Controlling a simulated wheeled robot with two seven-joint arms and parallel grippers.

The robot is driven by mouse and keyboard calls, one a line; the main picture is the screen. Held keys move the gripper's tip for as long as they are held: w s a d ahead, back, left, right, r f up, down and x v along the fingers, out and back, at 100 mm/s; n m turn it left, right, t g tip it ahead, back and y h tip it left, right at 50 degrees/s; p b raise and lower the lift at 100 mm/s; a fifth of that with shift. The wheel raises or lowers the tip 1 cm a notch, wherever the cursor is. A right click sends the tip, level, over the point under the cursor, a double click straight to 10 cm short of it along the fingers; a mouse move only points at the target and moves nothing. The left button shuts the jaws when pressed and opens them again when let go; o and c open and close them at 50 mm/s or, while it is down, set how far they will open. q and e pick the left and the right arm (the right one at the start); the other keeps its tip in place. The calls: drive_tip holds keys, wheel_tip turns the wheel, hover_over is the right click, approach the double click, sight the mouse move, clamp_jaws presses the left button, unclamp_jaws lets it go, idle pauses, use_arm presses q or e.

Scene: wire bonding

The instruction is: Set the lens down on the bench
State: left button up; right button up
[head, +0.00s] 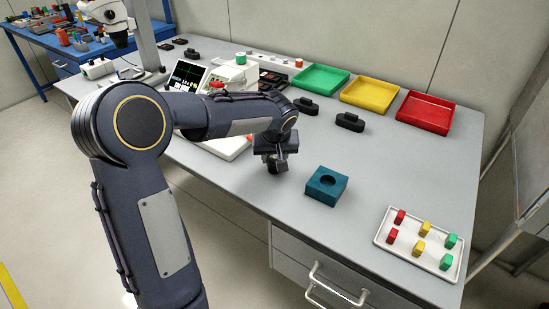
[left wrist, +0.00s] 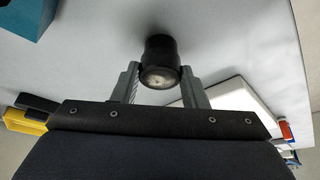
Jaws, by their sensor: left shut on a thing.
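My left gripper (head: 275,165) is over the front part of the grey bench (head: 390,175), left of the teal block. In the left wrist view the gripper (left wrist: 162,82) is shut on the lens (left wrist: 160,55), a short black cylinder with a pale glassy end towards the camera. The lens lies between the two fingers, with the bench surface behind it. I cannot tell whether it touches the bench. In the head view the lens is mostly hidden by the gripper. My right gripper is not in view.
A teal block (head: 326,186) with a round hole stands right of the gripper. A white tray (head: 424,264) with several coloured pieces is at the front right. Green (head: 320,79), yellow (head: 369,95) and red (head: 425,112) bins line the back.

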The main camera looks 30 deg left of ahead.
use_arm(q)
drive_tip(key=shift+f, duration=0.2)
drive_tip(key=shift+f, duration=0.25)
drive_tip(key=o, duration=1)
drive_tip(key=shift+r, duration=0.1)
